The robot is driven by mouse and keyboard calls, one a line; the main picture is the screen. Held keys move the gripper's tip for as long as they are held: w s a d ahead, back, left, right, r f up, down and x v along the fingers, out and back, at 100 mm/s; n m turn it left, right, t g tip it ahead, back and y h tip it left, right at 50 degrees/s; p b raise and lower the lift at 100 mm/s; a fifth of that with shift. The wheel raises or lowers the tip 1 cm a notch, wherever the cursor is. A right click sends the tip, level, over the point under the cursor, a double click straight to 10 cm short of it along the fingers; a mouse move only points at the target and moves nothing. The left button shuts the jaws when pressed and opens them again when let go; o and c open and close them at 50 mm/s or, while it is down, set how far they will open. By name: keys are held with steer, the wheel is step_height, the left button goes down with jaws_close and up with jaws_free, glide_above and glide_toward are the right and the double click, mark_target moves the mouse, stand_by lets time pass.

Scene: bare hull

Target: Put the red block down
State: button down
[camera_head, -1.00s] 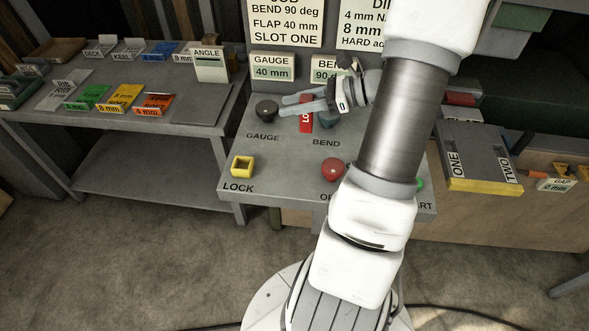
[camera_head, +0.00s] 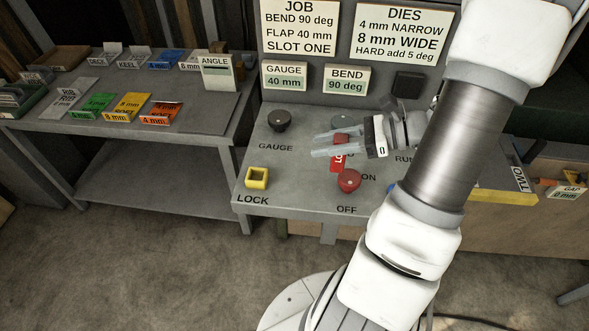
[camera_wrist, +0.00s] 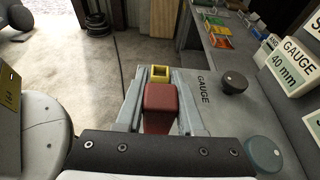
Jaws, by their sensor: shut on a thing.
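The red block (camera_head: 337,161) is between the fingers of my gripper (camera_head: 317,146), with part of its white lettering showing. My gripper is shut on it above the grey console (camera_head: 290,190), near the red knob by ON and OFF. In the wrist view the block (camera_wrist: 161,98) sits between the two pale fingers (camera_wrist: 160,78). The yellow square LOCK socket (camera_head: 257,179) is at the console's front left and looks open at the top. In the wrist view the socket (camera_wrist: 160,72) appears just beyond the block. The block's underside is hidden.
The red knob (camera_head: 349,181) stands close to the block. The dark GAUGE knob (camera_head: 279,120) and the blue-grey BEND knob (camera_head: 342,121) are behind. Sign panels rise at the back. A side table (camera_head: 200,117) with coloured cards is left. The console between socket and gripper is clear.

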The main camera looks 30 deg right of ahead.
steer(key=shift+w+a+f+p, duration=0.15)
steer(key=shift+w+a+f, duration=0.8)
steer(key=shift+f, duration=0.5)
steer(key=shift+w+a+f+p, duration=0.1)
steer(key=shift+w+a+f, duration=0.6)
steer(key=shift+a+f, duration=0.6)
steer(key=shift+w+a+f+p, duration=0.15)
steer(key=shift+w+a+f, duration=0.7)
steer(key=shift+f, duration=0.75)
steer(key=shift+f, duration=0.15)
steer(key=c, duration=0.5)
jaws_free()
